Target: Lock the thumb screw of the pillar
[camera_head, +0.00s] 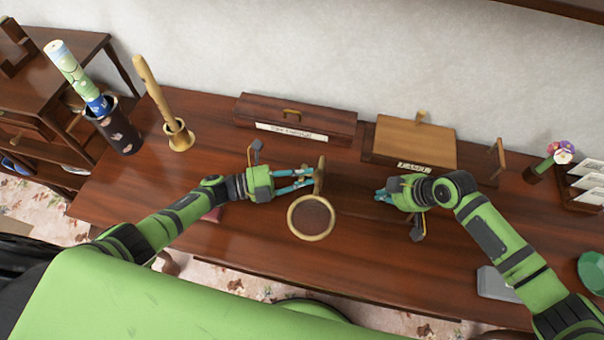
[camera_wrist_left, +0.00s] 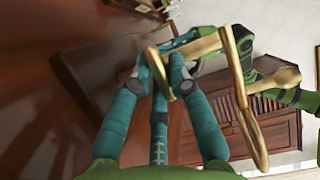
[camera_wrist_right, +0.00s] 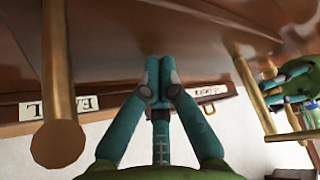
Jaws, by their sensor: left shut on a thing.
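A brass-coloured pillar (camera_head: 320,175) stands on the dark wooden table, with a round brass-rimmed ring (camera_head: 311,217) in front of it. In the left wrist view the ring (camera_wrist_left: 245,90) is seen nearly edge-on, to the right of the fingers. My left gripper (camera_head: 308,182) is shut on the pillar from the left.
Two wooden boxes, the left one (camera_head: 300,112) and the right one (camera_head: 415,142), stand at the back. A small post (camera_head: 499,155) and a flower pot (camera_head: 538,172) are at the right. A brass holder (camera_head: 179,138) stands at the left. The table (camera_head: 250,245) is clear in front.

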